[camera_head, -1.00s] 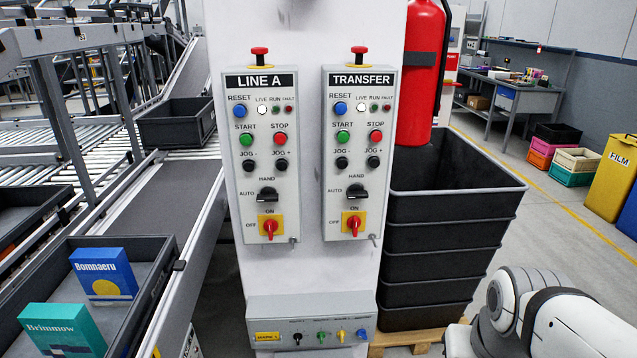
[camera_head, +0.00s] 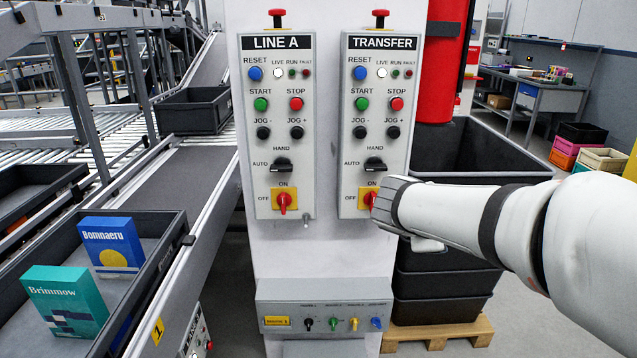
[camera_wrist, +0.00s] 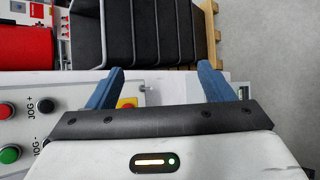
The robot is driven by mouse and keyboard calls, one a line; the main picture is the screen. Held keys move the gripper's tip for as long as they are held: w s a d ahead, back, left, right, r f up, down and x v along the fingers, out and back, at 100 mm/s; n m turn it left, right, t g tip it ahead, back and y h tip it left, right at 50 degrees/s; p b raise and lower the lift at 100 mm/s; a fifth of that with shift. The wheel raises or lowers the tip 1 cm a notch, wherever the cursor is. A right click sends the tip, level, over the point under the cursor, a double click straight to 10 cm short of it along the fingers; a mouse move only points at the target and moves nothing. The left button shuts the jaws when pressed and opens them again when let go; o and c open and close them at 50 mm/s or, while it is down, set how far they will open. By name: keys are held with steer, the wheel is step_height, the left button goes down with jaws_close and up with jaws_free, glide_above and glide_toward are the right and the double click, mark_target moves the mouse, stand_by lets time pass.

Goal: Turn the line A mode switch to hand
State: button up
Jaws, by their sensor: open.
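The line A panel (camera_head: 248,110) hangs on the left of the white column. Its mode switch (camera_head: 282,165) is a black knob between the AUTO label at its left and the HAND label above. The knob lies sideways, seemingly toward AUTO. A red ON/OFF switch (camera_head: 284,201) on a yellow plate sits below it. My arm reaches in from the right, its end in front of the lower TRANSFER panel, right of the line A switch. In the wrist view my gripper (camera_wrist: 160,86) is open and empty, its blue fingers spread. The line A knob does not show there.
The TRANSFER panel (camera_head: 350,130) beside it has a similar mode switch (camera_head: 374,164). A lower box with small keys (camera_head: 325,318) juts out below. Black stacked crates (camera_head: 470,150) and a red extinguisher (camera_head: 444,60) stand right; a conveyor (camera_head: 190,190) runs left.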

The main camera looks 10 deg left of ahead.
steer(key=w+a+n+t+y+b, duration=0.1)
steer(key=w+a+n+t+b, duration=0.1)
steer(key=w+a+n, duration=0.3)
steer(key=w+a+n+t+y+b, duration=0.1)
steer(key=w+a+n+t, duration=0.15)
steer(key=a, duration=0.45)
steer(key=n+t+y+b, duration=0.35)
steer(key=n+y, duration=0.45)
steer(key=n, duration=0.6)
glide_toward(281, 170)
steer(key=w, duration=0.2)
steer(key=shift+m, duration=0.25)
steer(key=x, duration=0.6)
steer(key=shift+w+a+r, duration=0.1)
steer(key=shift+w+a, duration=0.05)
steer(key=shift+a, duration=0.2)
steer(key=shift+w+a, duration=0.15)
steer(key=shift+w, duration=0.5)
steer(key=shift+c, duration=0.5)
steer(key=c, duration=0.9)
